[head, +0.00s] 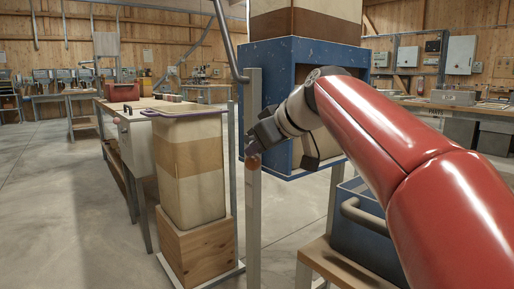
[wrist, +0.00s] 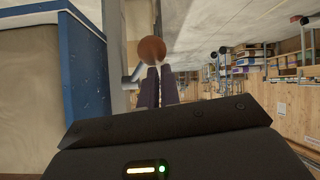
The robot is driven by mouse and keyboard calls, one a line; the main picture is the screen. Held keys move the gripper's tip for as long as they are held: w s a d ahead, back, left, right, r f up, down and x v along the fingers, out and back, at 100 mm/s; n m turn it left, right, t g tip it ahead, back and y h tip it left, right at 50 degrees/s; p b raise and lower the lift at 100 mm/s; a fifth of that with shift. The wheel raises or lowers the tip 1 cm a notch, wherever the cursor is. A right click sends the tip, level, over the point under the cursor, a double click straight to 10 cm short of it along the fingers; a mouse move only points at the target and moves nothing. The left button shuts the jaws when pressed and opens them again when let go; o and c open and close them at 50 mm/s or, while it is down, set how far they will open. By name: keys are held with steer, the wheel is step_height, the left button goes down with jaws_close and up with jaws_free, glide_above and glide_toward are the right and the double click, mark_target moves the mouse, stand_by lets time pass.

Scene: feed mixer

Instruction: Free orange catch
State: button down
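The orange catch is a round orange-brown knob (head: 254,162) on the upright grey metal post (head: 254,210) beside the blue-framed bin. It also shows in the wrist view as a round knob (wrist: 152,50) just past my fingertips. My gripper (head: 251,149) is at the post, right at the knob. In the wrist view its two dark purple fingers (wrist: 158,70) lie close together with a thin gap, and the knob looks wider than that gap. The fingertips appear to meet the knob's near edge; I cannot tell whether they touch it. The knob's mount is hidden.
The blue bin frame (head: 268,75) stands right behind my gripper. A tall beige bin (head: 190,170) on a wooden block stands left of the post. A blue crate (head: 362,225) sits on a wooden stand at lower right. The floor at left is clear.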

steer(key=shift+w+d+f+g, duration=0.15)
steer(key=shift+f+g, duration=0.15)
steer(key=shift+f, duration=0.95)
step_height(320, 180, up, 6)
steer(key=p, duration=0.4)
steer(key=s+d+f+b, duration=0.1)
steer(key=s+d, duration=0.3)
steer(key=s, duration=0.4)
steer(key=shift+d+f+b, duration=0.3)
steer(key=shift+d+f, duration=0.05)
steer(key=shift+d, duration=0.05)
steer(key=shift+s, duration=0.1)
steer(key=s+d+f+m+g+h+p, duration=0.1)
steer(key=s+d+f+m+h+p, duration=0.2)
steer(key=s+f, duration=0.6)
steer(key=s+d+f+m+g+h+p, duration=0.1)
steer(key=s+d+f+m+h+p, duration=0.2)
steer(key=s+f+m+p, duration=0.3)
steer(key=s+f, duration=0.3)
steer(key=f, duration=0.1)
steer(key=shift+s+d+h+p, duration=0.25)
steer(key=shift+d+h+p, duration=0.05)
steer(key=shift+d+p, duration=0.1)
